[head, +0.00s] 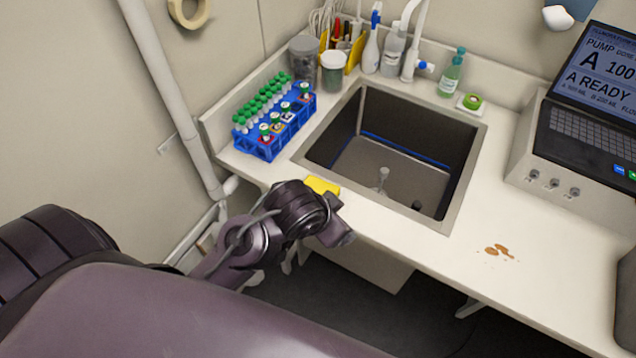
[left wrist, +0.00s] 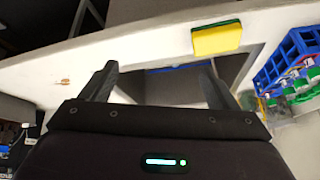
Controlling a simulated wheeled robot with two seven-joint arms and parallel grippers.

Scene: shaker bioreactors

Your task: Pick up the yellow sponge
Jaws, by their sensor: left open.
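The yellow sponge (head: 322,186) lies on the counter at the front left corner of the sink, partly hidden behind my left arm in the head view. In the left wrist view the sponge (left wrist: 217,40) shows yellow with a green edge, beyond and between the fingers, nearer the right one. My left gripper (left wrist: 155,85) is open and empty, its two dark fingers spread apart, and it is not touching the sponge. In the head view my left wrist (head: 310,210) is at the counter's front edge, and the fingers are hard to make out. My right gripper is not in view.
A blue tube rack (head: 272,125) stands left of the sink (head: 400,165). Jars, bottles and a faucet (head: 412,45) line the back. A pump console (head: 575,150) stands at right. A brown spill (head: 499,251) marks the otherwise clear counter right of the sink.

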